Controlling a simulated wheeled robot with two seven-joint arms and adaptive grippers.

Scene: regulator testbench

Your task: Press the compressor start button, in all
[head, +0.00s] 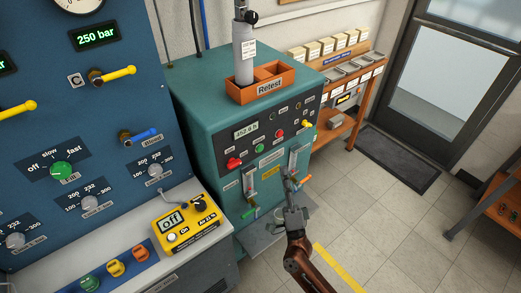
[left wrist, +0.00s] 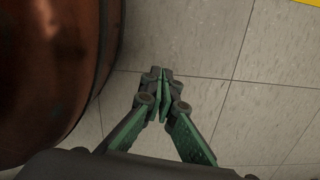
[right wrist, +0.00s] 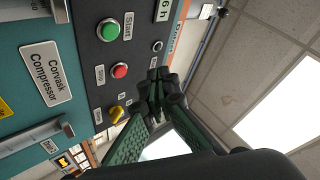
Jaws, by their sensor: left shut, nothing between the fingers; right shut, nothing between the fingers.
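The teal compressor (head: 208,122) stands in the middle of the head view with a dark control panel (head: 250,153). In the right wrist view the green button (right wrist: 108,30) labelled Start sits at the top of the panel, above the red button (right wrist: 120,71) labelled Stop. A yellow knob (right wrist: 117,114) is below them. My right gripper (head: 289,183) is shut and empty in front of the compressor; its fingertips (right wrist: 155,88) appear right of and below the Start button, apart from it. My left gripper (left wrist: 157,85) is shut and empty above floor tiles.
An orange Retest tray (head: 286,87) with a grey cylinder stands on the compressor. The blue test bench (head: 120,118) is at left, with a yellow device (head: 186,226) on its ledge. A wooden shelf (head: 348,118) stands behind.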

